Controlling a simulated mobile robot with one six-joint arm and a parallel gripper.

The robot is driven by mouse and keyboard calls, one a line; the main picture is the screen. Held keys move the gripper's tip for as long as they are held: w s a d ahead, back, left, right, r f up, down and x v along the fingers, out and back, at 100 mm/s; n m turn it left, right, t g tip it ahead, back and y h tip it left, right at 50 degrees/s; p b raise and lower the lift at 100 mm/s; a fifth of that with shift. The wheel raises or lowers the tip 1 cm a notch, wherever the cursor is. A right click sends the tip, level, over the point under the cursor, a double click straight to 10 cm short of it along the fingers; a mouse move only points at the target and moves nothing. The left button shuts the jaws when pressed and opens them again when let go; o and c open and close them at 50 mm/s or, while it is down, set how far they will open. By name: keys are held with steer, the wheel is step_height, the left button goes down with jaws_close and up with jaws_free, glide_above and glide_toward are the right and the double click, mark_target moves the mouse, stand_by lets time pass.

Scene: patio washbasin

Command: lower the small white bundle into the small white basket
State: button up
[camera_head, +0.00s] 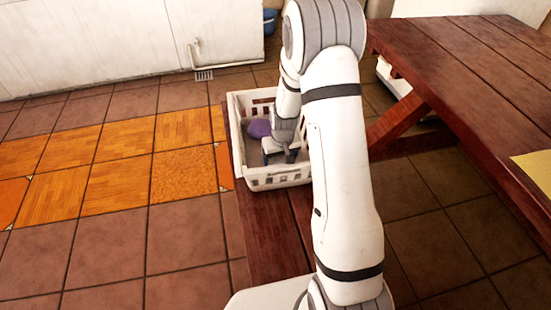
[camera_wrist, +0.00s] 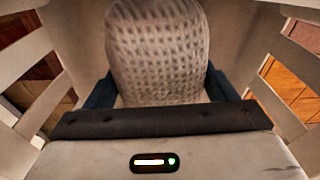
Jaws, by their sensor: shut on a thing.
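The small white basket (camera_head: 272,181) stands on the dark red wooden bench in the head view, with slotted walls. My gripper (camera_head: 281,152) reaches down inside it, below the rim level. In the wrist view, my gripper (camera_wrist: 160,94) is shut on the small white bundle (camera_wrist: 157,48), a pale, greyish woven cloth roll between the two dark blue fingers. The slotted basket walls (camera_wrist: 46,100) show on both sides of it. The bundle cannot be made out in the head view, and whether it touches the basket floor cannot be told.
A purple object (camera_head: 259,128) lies in the basket, left of my gripper. The bench (camera_head: 265,235) runs toward me. A wooden table (camera_head: 470,70) with a yellow sheet (camera_head: 538,172) stands at the right. Tiled floor at the left is clear.

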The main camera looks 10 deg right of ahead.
mark_target(281, 158)
steer(key=shift+f+b, duration=0.35)
steer(key=shift+f, duration=0.2)
steer(key=o, duration=1.1)
steer(key=shift+c, duration=0.2)
steer(key=r+p, duration=0.1)
steer(key=r, duration=0.4)
steer(key=s+r+p, duration=0.1)
steer(key=r, duration=0.2)
steer(key=shift+s+r+p, duration=0.1)
steer(key=shift+p, duration=0.2)
steer(key=s+r+p, duration=0.3)
steer(key=r+p, duration=0.1)
steer(key=r, duration=0.5)
steer(key=s+a+r+p, duration=0.1)
steer(key=s+r+p, duration=0.25)
steer(key=r, duration=0.45)
steer(key=s+r+p, duration=0.3)
steer(key=r+p, duration=0.1)
steer(key=r, duration=0.5)
steer(key=s+r+p, duration=1.1)
steer(key=s+r, duration=0.4)
steer(key=r, duration=0.2)
steer(key=shift+a+r+m+t, duration=0.2)
steer(key=shift+r+m+t, duration=0.15)
steer(key=shift+m+t, duration=0.05)
